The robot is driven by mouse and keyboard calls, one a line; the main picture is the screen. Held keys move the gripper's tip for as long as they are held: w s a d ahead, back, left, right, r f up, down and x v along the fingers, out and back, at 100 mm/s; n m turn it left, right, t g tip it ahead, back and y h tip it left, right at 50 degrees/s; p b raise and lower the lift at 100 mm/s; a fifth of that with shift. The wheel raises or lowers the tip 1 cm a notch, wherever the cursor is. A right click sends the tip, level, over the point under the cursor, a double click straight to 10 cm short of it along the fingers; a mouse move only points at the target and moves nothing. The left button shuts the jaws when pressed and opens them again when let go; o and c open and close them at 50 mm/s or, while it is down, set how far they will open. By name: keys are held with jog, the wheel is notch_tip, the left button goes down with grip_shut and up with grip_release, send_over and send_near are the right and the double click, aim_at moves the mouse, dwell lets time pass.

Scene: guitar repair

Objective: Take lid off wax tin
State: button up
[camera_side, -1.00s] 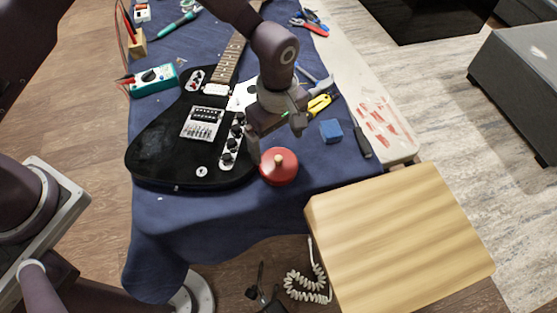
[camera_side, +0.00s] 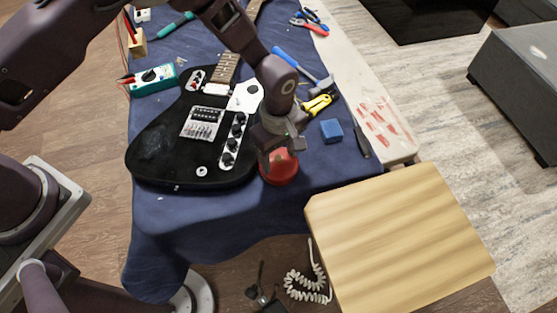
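The wax tin (camera_side: 279,170) is a round red tin with a red lid. It sits on the blue cloth, just right of the black guitar's lower edge. My gripper (camera_side: 280,155) points down over the tin and covers its upper part. The lid appears to be on the tin.
The black electric guitar (camera_side: 160,151) lies just left of the tin. A blue block (camera_side: 331,131), yellow-handled pliers (camera_side: 317,105), a blue-handled hammer (camera_side: 293,63) and a dark-handled tool (camera_side: 362,142) lie to the right. A wooden board (camera_side: 400,240) stands in front. Cloth in front of the tin is clear.

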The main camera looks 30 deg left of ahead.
aim_at(280, 157)
jog(key=shift+a+f, duration=0.1)
jog(key=shift+f, duration=0.1)
jog(key=shift+c, duration=0.2)
notch_tip(280, 157, up, 9)
jog(key=shift+w+r, duration=0.15)
grip_shut()
jog(key=w+d+f, duration=0.2)
jog(key=w+d, duration=0.5)
jog(key=d, duration=0.1)
notch_tip(280, 157, down, 9)
jog(key=shift+d+f, duration=0.15)
